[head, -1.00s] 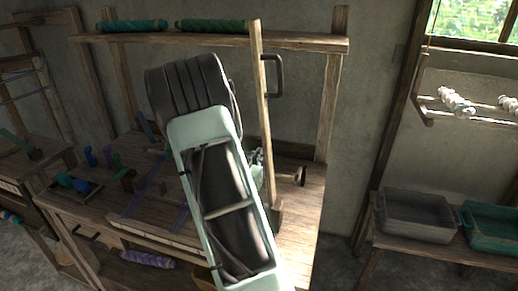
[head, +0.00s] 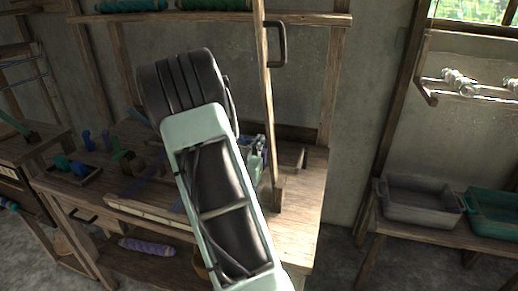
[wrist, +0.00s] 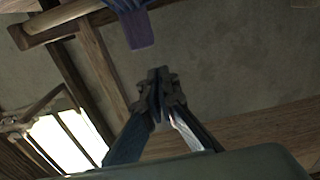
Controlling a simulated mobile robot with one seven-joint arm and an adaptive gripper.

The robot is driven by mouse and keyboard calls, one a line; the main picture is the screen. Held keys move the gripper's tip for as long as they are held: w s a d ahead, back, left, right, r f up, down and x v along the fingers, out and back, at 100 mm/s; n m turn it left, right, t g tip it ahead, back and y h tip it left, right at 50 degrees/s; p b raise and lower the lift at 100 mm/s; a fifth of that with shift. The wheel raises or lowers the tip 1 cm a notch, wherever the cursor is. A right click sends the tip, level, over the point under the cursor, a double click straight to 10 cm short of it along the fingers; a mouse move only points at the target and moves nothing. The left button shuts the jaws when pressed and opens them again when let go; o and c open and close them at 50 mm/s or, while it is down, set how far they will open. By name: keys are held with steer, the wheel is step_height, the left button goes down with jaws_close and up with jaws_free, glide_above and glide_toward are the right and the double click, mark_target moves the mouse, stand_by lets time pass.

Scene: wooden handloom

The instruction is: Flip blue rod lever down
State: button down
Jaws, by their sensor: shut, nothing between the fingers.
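My gripper (wrist: 158,92) is shut, its fingertips together and empty in the wrist view. In the head view my arm hides much of the loom, and only part of the gripper (head: 257,150) shows beside the upright wooden bar. A blue-purple bar (wrist: 139,30), probably the blue rod lever, shows at the top of the wrist view, beyond the fingertips. It appears apart from them, though the depth is hard to judge. In the head view, bluish strips (head: 143,187) lie on the loom bench left of my arm; I cannot tell whether one is the lever.
The upright wooden bar (head: 265,100) with a dark handle (head: 280,44) stands right beside the gripper. A wooden peg (head: 300,158) sits on the loom bench (head: 300,210). Grey (head: 420,197) and green (head: 492,213) bins stand on a right-hand table.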

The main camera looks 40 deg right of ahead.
steer(key=shift+s+a+f+b, duration=0.25)
steer(key=shift+a+f+b, duration=0.1)
steer(key=shift+f+b, duration=0.5)
steer(key=shift+s+a+f+b, duration=0.3)
steer(key=shift+f+b, duration=0.4)
steer(key=shift+b, duration=0.2)
steer(key=shift+s+a+f+b, duration=0.2)
steer(key=shift+a+f+b, duration=0.15)
steer(key=shift+f+b, duration=0.5)
step_height(320, 180, up, 12)
steer(key=shift+d+f, duration=0.15)
steer(key=shift+d, duration=0.05)
steer(key=shift+w, duration=0.15)
